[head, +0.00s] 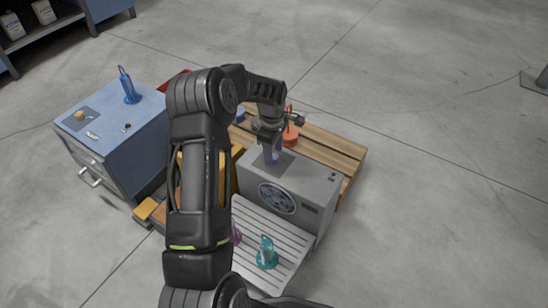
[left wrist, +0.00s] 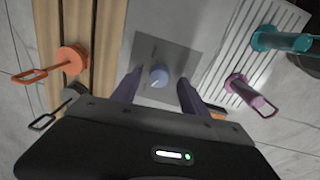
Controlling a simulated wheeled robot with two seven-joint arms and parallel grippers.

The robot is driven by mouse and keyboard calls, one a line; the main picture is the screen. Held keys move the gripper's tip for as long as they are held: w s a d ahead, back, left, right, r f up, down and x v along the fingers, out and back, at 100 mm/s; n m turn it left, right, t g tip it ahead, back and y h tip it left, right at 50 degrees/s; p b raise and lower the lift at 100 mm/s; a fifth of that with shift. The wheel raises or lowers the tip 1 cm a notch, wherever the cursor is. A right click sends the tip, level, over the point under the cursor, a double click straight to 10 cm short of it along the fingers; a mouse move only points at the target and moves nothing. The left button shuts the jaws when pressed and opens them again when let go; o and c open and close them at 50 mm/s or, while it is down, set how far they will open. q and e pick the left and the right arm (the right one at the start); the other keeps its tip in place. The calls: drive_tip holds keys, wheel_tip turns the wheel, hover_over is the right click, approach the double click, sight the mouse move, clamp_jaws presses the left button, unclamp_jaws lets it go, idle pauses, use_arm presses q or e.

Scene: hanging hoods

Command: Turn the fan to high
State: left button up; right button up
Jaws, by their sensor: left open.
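The fan unit is a grey metal box (head: 318,190) with a round fan grille (head: 277,198) on its front, in the middle of the head view. A round blue-grey knob (left wrist: 159,76) sits on a darker square plate (left wrist: 180,57) on the box top in the left wrist view. My left gripper (head: 270,154) points down over that plate. Its fingers are open, one on each side of the knob, apart from it in the picture. In the head view the gripper hides the knob. I cannot read any setting marks. My right gripper is not in view.
A wooden slatted pallet (head: 335,150) lies behind the box, with an orange looped piece (head: 291,133). A ribbed grey panel (head: 257,222) in front holds a teal looped piece (head: 267,253) and a purple one (left wrist: 250,93). A blue cabinet (head: 120,130) stands left. Floor right is clear.

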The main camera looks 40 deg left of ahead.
use_arm(q)
drive_tip(key=shift+f, duration=0.75)
clamp_jaws()
